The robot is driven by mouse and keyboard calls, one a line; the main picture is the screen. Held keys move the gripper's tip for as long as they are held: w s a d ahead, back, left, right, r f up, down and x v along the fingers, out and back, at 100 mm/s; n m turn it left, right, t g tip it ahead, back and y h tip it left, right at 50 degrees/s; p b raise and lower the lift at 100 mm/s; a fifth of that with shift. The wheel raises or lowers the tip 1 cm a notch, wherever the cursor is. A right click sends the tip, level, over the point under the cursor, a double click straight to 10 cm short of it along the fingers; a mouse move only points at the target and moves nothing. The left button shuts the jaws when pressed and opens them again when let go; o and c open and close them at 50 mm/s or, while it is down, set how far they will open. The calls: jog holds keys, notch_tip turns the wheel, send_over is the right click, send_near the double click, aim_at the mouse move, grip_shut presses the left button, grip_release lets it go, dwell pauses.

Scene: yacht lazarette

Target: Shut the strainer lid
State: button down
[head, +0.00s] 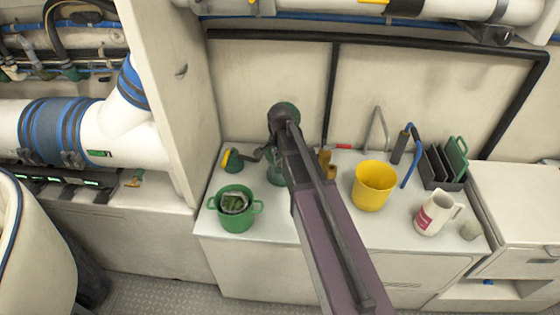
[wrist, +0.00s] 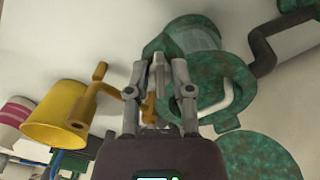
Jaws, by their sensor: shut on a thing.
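The strainer is a weathered green metal body; in the head view its body (head: 274,176) shows partly behind my arm on the white counter. In the wrist view, its flanged round top (wrist: 210,62) lies close behind the fingers, with a pale curved handle on its right. A round green plate, seemingly the lid, (wrist: 262,158) shows at lower right, partly covered by the wrist. In the head view a green edge (head: 291,104) shows behind the gripper. My gripper (wrist: 158,68) is shut at the strainer's edge; the exact contact is hidden.
A yellow bucket (head: 371,187) and a brown-yellow valve handle (wrist: 92,102) stand right of the strainer in the head view. A green pot (head: 236,211) stands at front left. A white jug (head: 435,214) and a dark rack (head: 440,170) stand further right.

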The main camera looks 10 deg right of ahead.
jog(key=c, duration=0.5)
grip_release()
